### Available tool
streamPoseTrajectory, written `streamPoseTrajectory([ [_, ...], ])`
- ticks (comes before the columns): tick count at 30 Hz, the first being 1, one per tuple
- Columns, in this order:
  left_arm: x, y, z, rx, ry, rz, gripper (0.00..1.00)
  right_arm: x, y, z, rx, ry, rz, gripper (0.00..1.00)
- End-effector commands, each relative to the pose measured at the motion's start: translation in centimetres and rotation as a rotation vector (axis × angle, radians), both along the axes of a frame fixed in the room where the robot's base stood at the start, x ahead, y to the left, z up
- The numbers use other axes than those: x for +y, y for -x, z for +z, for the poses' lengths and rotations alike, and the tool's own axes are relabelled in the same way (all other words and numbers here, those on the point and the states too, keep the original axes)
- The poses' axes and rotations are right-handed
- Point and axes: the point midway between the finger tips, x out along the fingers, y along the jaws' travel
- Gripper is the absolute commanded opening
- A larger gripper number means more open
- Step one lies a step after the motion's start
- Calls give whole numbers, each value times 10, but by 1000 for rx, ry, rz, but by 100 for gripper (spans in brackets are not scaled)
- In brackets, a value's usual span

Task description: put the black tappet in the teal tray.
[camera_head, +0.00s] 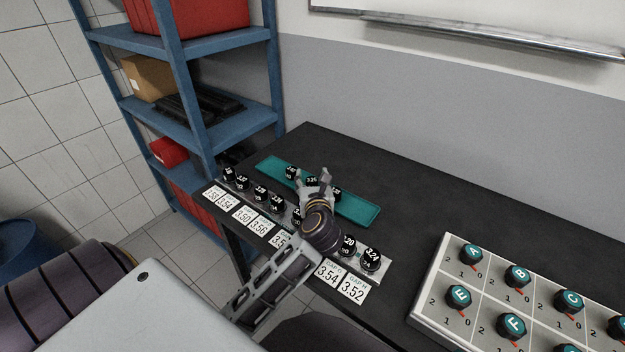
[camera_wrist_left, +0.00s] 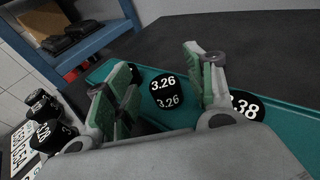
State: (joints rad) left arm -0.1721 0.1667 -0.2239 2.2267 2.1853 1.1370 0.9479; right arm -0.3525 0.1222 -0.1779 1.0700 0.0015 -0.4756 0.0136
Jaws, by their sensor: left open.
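The teal tray (camera_head: 362,209) lies on the black bench behind a row of tappets. Black tappets stand in it. One marked 3.26 (camera_wrist_left: 166,92) is between the open fingers of my left gripper (camera_wrist_left: 160,85), with gaps at its sides. Another tappet marked with .38 (camera_wrist_left: 246,106) is to its right in the wrist view, and one is partly hidden behind the left finger. In the head view my left gripper (camera_head: 314,180) is over the tray, around the middle tappet (camera_head: 312,181). My right gripper is not seen.
A row of black tappets (camera_head: 260,194) stands along the front edge with white number cards (camera_head: 243,215) before them. A panel with teal lettered knobs (camera_head: 450,291) is at the right. A blue shelf (camera_head: 200,110) stands at the back left. The bench behind the tray is clear.

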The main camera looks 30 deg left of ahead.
Motion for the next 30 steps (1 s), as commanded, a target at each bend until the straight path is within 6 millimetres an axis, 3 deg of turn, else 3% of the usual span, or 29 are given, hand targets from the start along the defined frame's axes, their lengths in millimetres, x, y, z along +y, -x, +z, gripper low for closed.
streamPoseTrajectory([
  [1, -2, 1, -9, 20, 9, -1, 54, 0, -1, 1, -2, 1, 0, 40],
  [6, -3, 2, 1, 18, 7, -3, 54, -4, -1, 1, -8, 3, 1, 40],
  [30, -63, 81, 26, 8, 1, -2, 54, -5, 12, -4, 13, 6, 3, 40],
])
